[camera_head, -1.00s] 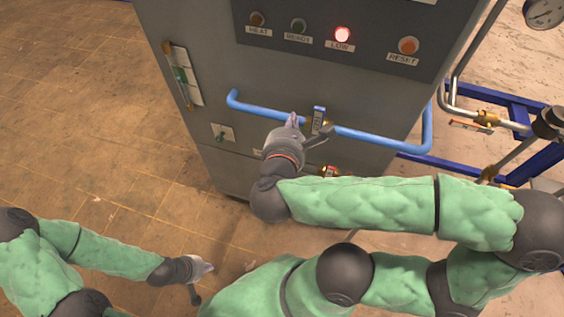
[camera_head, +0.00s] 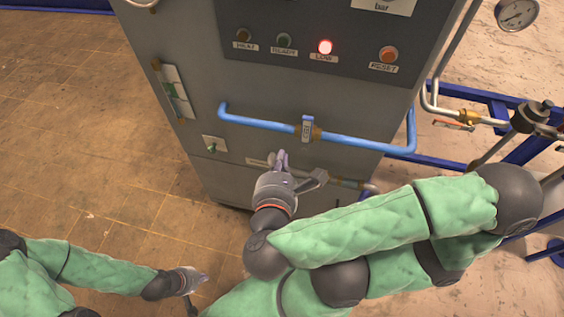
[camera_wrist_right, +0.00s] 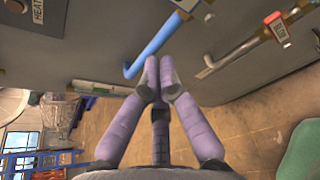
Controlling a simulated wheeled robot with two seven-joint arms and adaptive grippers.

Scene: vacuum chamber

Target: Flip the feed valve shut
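A blue pipe (camera_head: 355,142) runs across the front of the grey cabinet. A lower silver pipe (camera_head: 369,187) carries another valve, partly hidden by my right gripper in the head view. The right wrist view shows a red-handled valve (camera_wrist_right: 277,28) on that pipe. I cannot read which valve is marked feed. My right gripper (camera_head: 279,158) is below the blue pipe, apart from the blue lever; its fingertips (camera_wrist_right: 159,80) are together and empty. My left gripper (camera_head: 203,277) hangs low, away from the cabinet.
A gauge (camera_head: 517,14), piping and a blue frame (camera_head: 490,98) stand to the right. The floor at left is clear.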

